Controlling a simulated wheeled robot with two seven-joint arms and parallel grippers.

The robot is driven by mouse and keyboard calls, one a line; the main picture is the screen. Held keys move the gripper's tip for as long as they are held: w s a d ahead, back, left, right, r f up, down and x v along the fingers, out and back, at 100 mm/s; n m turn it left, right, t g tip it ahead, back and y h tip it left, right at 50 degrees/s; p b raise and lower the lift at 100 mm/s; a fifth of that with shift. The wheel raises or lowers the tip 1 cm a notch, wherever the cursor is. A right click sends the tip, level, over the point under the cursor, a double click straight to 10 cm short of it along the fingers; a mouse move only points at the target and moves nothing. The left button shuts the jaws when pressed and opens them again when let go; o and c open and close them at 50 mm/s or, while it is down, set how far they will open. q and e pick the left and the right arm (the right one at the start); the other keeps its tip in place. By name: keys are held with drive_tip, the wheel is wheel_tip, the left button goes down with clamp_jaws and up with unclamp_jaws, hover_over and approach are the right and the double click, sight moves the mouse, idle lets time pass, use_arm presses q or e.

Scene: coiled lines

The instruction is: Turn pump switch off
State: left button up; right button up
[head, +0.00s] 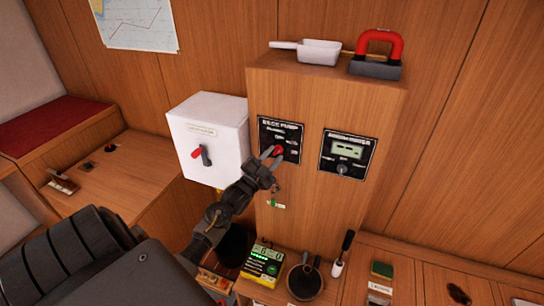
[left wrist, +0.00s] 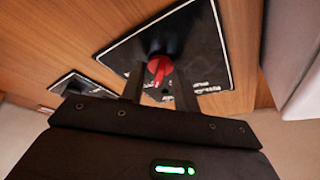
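The pump panel (head: 291,133) is a black plate on the front of the wooden cabinet, with white lettering that seems to read "DECK PUMP". Its switch is a red knob (head: 278,150), which also shows in the left wrist view (left wrist: 159,68). My left gripper (head: 268,158) is at the panel with one finger on each side of the knob. In the left wrist view its fingers (left wrist: 158,88) are apart, with gaps beside the knob. The knob's exact setting is too small to read. My right gripper is not in view.
A white box (head: 222,120) with a red-and-black switch (head: 201,153) stands left of the panel. A meter panel (head: 347,155) is to the right. A key with a green tag (head: 275,203) hangs below. A scoop (head: 319,52) and red-handled block (head: 378,60) lie on top.

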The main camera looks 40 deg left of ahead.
use_arm(q)
clamp_jaws()
drive_tip(key=shift+n, duration=0.3)
drive_tip(key=n+y, duration=0.1)
drive_tip(key=n, duration=0.1)
drive_tip(key=n+y+b, duration=0.1)
drive_tip(key=n, duration=0.1)
drive_tip(key=shift+d+f+n+t, duration=0.2)
drive_tip(key=shift+n+t, duration=0.1)
drive_tip(key=shift+w+d+n+y+b, duration=0.15)
drive_tip(key=shift+n+y, duration=0.9)
drive_tip(key=shift+n, duration=0.8)
drive_tip(key=shift+s+d+n+y+b, duration=0.15)
drive_tip(key=shift+n+y, duration=0.9)
drive_tip(key=shift+n, duration=0.8)
drive_tip(key=shift+w+a, duration=0.1)
unclamp_jaws()
